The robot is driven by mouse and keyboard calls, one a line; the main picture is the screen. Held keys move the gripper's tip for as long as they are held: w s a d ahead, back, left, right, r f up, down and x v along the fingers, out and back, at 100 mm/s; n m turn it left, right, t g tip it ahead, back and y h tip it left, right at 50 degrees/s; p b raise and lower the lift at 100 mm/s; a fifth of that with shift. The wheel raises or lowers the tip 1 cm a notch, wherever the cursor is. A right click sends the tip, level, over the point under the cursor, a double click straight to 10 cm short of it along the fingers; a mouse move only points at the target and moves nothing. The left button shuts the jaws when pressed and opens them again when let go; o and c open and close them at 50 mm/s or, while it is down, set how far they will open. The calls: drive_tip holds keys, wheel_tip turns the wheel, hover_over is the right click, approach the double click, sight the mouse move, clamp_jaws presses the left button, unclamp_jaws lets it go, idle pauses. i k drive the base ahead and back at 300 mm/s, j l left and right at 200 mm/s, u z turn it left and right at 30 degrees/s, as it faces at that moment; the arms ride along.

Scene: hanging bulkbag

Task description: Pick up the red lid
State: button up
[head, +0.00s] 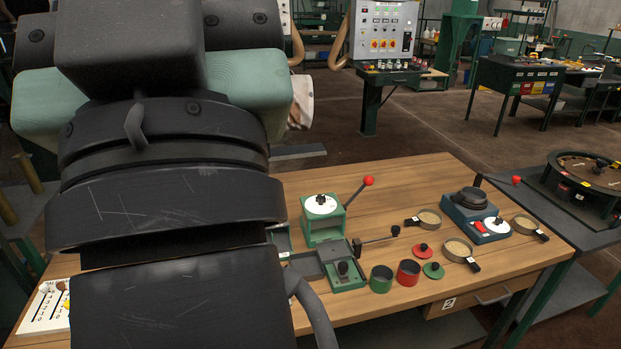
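The red lid (423,250) is a small flat red disc with a dark knob. It lies on the wooden table (400,200), right of centre in the head view. Just in front of it lies a similar green lid (434,270). A red cup (408,273) and a green cup (381,279) stand to its lower left, both open at the top. Large dark links of my arm fill the left of the view. My gripper does not show, so its place relative to the lid cannot be told.
A green press with a red-knobbed lever (324,220) stands behind the cups, with a green-grey fixture (342,270) to their left. Round sieves (458,250) and a blue device (478,212) stand to the right. My arm hides the table's left part. Bare wood lies behind the lid.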

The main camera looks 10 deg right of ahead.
sight(422, 251)
drive_tip(key=i+l+z, duration=0.3)
drive_tip(key=i+l, duration=0.35)
drive_tip(key=l, duration=0.15)
drive_tip(key=i+l+z, duration=0.3)
drive_tip(key=i+l, duration=0.4)
